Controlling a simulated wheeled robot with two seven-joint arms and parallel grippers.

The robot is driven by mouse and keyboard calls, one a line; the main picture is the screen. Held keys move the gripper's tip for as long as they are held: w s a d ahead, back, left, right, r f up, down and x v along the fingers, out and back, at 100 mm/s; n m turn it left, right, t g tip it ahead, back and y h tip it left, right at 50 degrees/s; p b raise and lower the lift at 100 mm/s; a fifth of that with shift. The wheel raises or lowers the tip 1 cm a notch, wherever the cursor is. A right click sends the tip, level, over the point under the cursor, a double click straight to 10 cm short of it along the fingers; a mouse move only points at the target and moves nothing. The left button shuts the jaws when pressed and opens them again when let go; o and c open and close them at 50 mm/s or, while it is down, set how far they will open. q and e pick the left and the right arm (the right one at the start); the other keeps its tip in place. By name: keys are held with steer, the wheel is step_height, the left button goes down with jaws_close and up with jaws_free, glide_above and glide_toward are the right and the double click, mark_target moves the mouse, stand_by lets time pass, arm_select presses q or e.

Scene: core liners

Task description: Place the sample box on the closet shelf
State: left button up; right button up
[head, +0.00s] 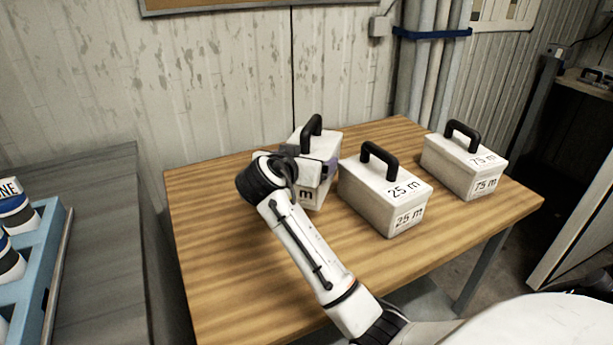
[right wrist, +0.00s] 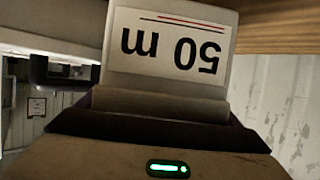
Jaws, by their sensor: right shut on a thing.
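Three white boxes with black top handles are at the wooden table. The leftmost box (head: 331,141) is partly hidden by my right gripper (head: 314,167). In the right wrist view its label reads "50 m" upside down on the box (right wrist: 168,45), close in front of the gripper. My right gripper is shut on this box. Whether its base touches the table is hidden. The "25 m" box (head: 372,202) stands just right of it, and the "75 m" box (head: 449,166) stands farther right. My left gripper is not in view.
The wooden table (head: 222,250) has bare room at the left and front. A wall with pipes stands behind it. At the left, a blue rack (head: 52,250) holds white cylinders on a grey surface (head: 100,220). A shelf-like surface (head: 597,88) shows at the far right edge.

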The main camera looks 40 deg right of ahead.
steer(key=shift+f, duration=2)
steer(key=shift+f, duration=0.15)
steer(key=o, duration=1.6)
steer(key=shift+f, duration=0.1)
steer(key=shift+o, duration=0.2)
